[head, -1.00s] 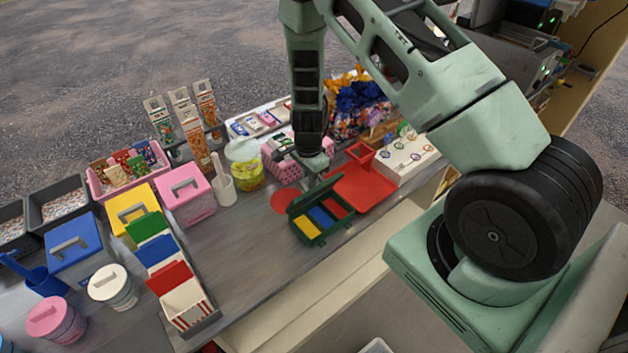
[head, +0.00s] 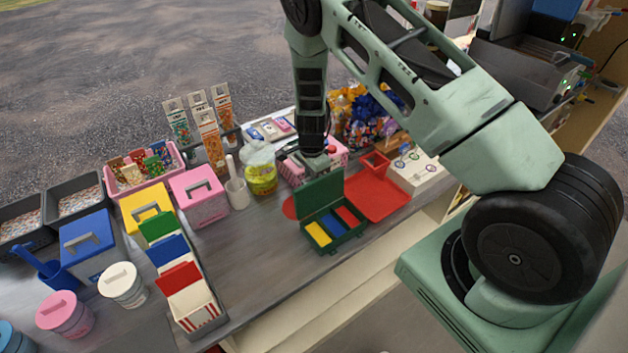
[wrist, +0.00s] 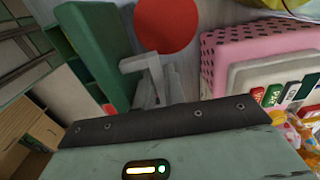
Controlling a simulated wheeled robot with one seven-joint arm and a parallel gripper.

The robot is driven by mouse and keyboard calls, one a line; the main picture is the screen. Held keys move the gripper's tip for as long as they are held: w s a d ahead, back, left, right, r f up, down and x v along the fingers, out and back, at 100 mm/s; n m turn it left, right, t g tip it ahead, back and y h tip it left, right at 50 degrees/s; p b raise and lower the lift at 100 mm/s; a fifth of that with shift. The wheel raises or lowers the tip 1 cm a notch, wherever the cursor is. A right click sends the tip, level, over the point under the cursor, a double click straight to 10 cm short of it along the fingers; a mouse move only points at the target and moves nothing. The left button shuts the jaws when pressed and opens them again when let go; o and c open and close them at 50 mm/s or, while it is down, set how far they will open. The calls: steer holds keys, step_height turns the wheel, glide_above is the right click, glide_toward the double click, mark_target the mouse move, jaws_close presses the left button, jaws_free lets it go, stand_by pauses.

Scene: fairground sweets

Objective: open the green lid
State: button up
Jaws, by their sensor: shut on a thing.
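The green lid (head: 319,191) stands raised, roughly upright, at the back edge of a dark green box (head: 334,242). The box's yellow, blue and red contents show in the head view. My gripper (head: 315,172) is at the lid's upper edge, behind it, and is shut on the lid. In the wrist view the lid (wrist: 95,40) is at the upper left, close to my gripper's grey fingers (wrist: 150,82). The exact grip point is partly hidden.
A red tray (head: 385,200) lies right of the box and a red disc (head: 290,208) left of it. A pink dotted basket (wrist: 215,45) is close to my gripper. A jar with yellow contents (head: 260,172) stands left. The counter in front is clear.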

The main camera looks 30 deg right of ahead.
steer(key=o, duration=0.7)
steer(key=shift+o, duration=0.2)
step_height(320, 180, up, 13)
steer(key=p, duration=0.8)
